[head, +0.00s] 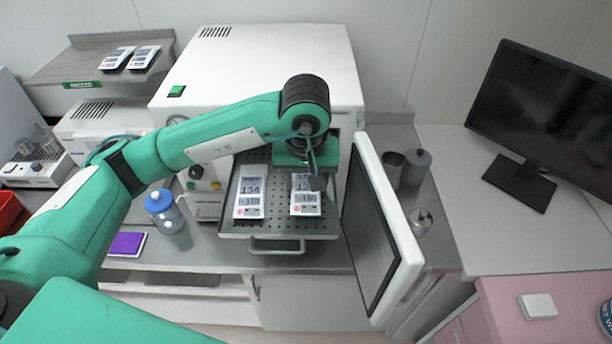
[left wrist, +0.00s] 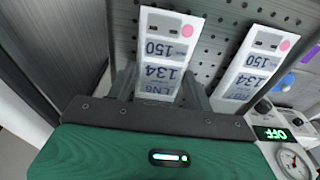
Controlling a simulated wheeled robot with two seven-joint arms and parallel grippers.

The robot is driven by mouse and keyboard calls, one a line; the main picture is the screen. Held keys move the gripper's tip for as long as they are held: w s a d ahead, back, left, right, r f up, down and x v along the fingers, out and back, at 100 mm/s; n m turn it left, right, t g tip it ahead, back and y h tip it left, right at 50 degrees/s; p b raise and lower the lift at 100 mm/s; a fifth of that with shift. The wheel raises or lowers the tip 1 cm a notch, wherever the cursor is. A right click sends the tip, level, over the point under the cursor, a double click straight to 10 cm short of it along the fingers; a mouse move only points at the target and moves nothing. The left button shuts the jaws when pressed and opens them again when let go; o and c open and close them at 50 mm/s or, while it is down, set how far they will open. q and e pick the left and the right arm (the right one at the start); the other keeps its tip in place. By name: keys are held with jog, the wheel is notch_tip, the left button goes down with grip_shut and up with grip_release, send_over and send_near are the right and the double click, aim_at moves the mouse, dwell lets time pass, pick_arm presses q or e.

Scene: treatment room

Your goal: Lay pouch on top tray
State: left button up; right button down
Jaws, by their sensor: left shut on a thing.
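A white printed pouch (head: 306,203) is over the right part of a perforated metal tray (head: 272,157) that sticks out of the white sterilizer. My left gripper (head: 312,182) is shut on this pouch's far end, partly hidden by my wrist. In the left wrist view the pouch (left wrist: 165,45) shows between the two fingers (left wrist: 160,92), flat and roughly parallel to the tray. I cannot tell whether it touches the tray. A second pouch (head: 250,198) lies on the tray's left part, with a gap between the two; it also shows in the left wrist view (left wrist: 250,65). My right gripper is out of view.
The sterilizer's open door (head: 385,230) stands close to the tray's right side. Two more pouches (head: 130,58) lie on a shelf (head: 85,62) at upper left. A blue-capped bottle (head: 163,208) stands left of the tray. Metal containers stand right of the door.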

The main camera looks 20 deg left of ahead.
aim_at(306, 190)
pick_arm(q)
jog(key=shift+f+b, duration=0.2)
jog(key=shift+b, duration=0.15)
jog(key=o, duration=1)
jog(key=shift+r, duration=0.1)
jog(key=shift+c, duration=0.2)
jog(key=shift+r+p, duration=0.15)
jog(key=shift+p, duration=0.2)
notch_tip(306, 190, up, 12)
jog(key=s+b, duration=0.1)
jog(key=b, duration=0.1)
jog(key=shift+s+d+b, duration=0.2)
jog(key=shift+b, duration=0.2)
